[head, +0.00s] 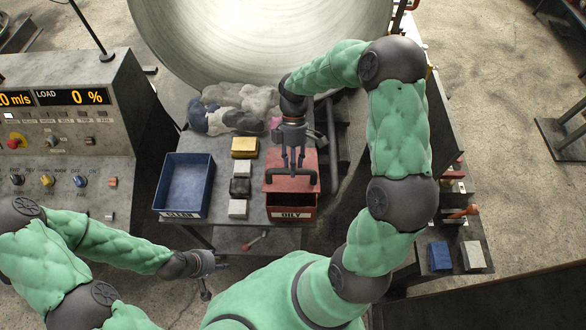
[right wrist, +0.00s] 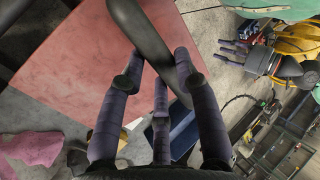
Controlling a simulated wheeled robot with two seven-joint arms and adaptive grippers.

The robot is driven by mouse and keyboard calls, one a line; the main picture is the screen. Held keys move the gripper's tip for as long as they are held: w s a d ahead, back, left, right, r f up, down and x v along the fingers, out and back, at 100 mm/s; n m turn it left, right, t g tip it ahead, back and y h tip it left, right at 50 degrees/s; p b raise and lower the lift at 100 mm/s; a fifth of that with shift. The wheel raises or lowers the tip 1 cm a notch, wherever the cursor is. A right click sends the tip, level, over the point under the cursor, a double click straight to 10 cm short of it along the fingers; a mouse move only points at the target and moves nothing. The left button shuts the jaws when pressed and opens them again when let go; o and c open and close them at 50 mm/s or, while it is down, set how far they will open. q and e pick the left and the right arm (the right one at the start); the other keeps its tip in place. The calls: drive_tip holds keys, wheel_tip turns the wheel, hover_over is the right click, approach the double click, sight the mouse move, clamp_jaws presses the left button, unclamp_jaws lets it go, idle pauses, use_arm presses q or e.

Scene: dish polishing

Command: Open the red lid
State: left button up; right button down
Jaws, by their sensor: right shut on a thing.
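The red lid (head: 273,185) sits on the red bin (head: 292,213) labelled OILY, right of centre in the head view. A dark gap shows between the lid's front edge and the bin's front wall, so the lid looks partly raised. The dark bar handle (head: 309,177) runs across the lid. My right gripper (head: 292,170) comes from above and is shut on this handle. In the right wrist view the lid (right wrist: 75,65) is a large tilted red panel, with the handle (right wrist: 140,30) between my fingers (right wrist: 158,80). My left gripper (head: 212,277) is empty, low and left of the bin, its fingers spread.
A blue bin (head: 185,183) labelled CLEAN stands left of the red bin. Between them are a yellow block (head: 244,147) and several white and black blocks. Crumpled cloths (head: 235,108) lie behind, below a large metal dish (head: 260,35). A control panel (head: 65,110) stands at left.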

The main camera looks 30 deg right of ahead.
drive_tip(key=w+d+r+g+p, duration=0.1)
drive_tip(key=w+d+r, duration=0.2)
drive_tip(key=w+r, duration=0.1)
drive_tip(key=shift+w+r+y+p, duration=0.3)
drive_tip(key=shift+w+y, duration=0.1)
drive_tip(key=shift+w, duration=0.25)
drive_tip(key=shift+d, duration=0.1)
drive_tip(key=c, duration=0.9)
unclamp_jaws()
drive_tip(key=shift+w+d+f, duration=0.2)
drive_tip(key=shift+w, duration=0.1)
drive_tip(key=v, duration=1.2)
